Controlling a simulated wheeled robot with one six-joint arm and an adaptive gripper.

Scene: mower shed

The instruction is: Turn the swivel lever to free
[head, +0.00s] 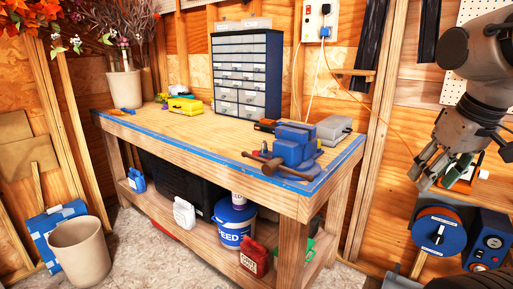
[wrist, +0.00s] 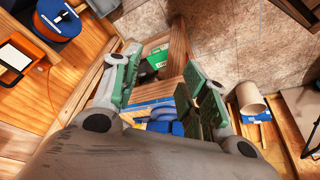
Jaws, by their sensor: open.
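A blue bench vise (head: 292,143) stands on the front right corner of the workbench (head: 200,128). A rusty brown bar with a screw (head: 272,166) sticks out of its front side. I cannot make out with certainty which part is the swivel lever, nor its setting. My gripper (head: 428,163) is open and empty, in the air to the right of the bench and apart from the vise. In the wrist view my gripper (wrist: 160,88) shows its two green-padded fingers spread, with part of the blue vise (wrist: 165,126) visible between them, farther off.
A drawer cabinet (head: 246,75), a grey case (head: 334,129) and a yellow item (head: 185,105) are on the bench. Jugs and a blue bucket (head: 233,222) fill the shelf below. A blue reel (head: 440,232) is at the right. A beige bin (head: 79,250) stands on the floor at left.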

